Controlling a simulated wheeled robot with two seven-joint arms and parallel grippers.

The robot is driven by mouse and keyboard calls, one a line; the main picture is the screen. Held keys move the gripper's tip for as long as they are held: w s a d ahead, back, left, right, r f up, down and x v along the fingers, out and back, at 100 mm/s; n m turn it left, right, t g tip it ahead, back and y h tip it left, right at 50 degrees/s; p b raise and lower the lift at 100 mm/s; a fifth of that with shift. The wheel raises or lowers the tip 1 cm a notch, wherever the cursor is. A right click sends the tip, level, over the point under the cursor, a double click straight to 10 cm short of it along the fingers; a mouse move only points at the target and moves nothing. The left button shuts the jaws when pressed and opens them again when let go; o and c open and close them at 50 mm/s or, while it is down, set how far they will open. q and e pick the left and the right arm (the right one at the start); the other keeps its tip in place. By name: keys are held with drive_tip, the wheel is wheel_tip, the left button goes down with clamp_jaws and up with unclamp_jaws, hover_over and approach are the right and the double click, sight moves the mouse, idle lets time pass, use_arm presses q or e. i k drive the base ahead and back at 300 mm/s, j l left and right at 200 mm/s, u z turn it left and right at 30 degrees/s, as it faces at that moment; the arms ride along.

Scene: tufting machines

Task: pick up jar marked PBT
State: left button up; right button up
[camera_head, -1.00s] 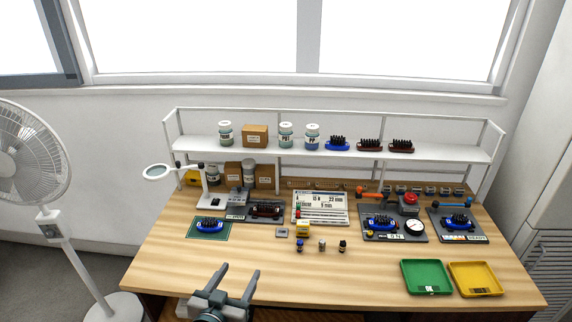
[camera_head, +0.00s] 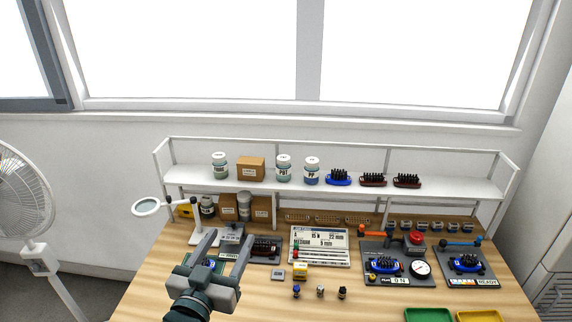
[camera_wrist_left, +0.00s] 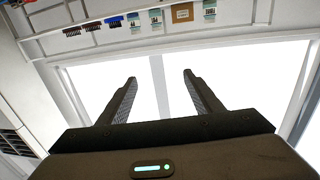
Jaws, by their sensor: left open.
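The jar marked PBT (camera_head: 283,169) is white with a green label. It stands upright on the white shelf, between a cardboard box and the jar marked PP (camera_head: 312,172). In the left wrist view the PBT jar (camera_wrist_left: 156,17) shows small and upside down near the top edge. My left gripper (camera_head: 229,236) is open and empty. It is over the left part of the bench, in front of and below the shelf, well apart from the jar. In the left wrist view its two fingers (camera_wrist_left: 157,85) are spread apart. My right gripper is not in view.
The shelf (camera_head: 445,184) also carries another jar (camera_head: 219,166), a cardboard box (camera_head: 250,169) and several brushes. A magnifier lamp (camera_head: 146,207) stands left of my gripper. Fixtures and small parts cover the bench middle and right. Air in front of the shelf looks clear.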

sight(284, 172)
drive_tip(key=i+l, duration=0.1)
drive_tip(key=i, duration=0.45)
drive_tip(key=i+l, duration=0.1)
drive_tip(key=i, duration=0.4)
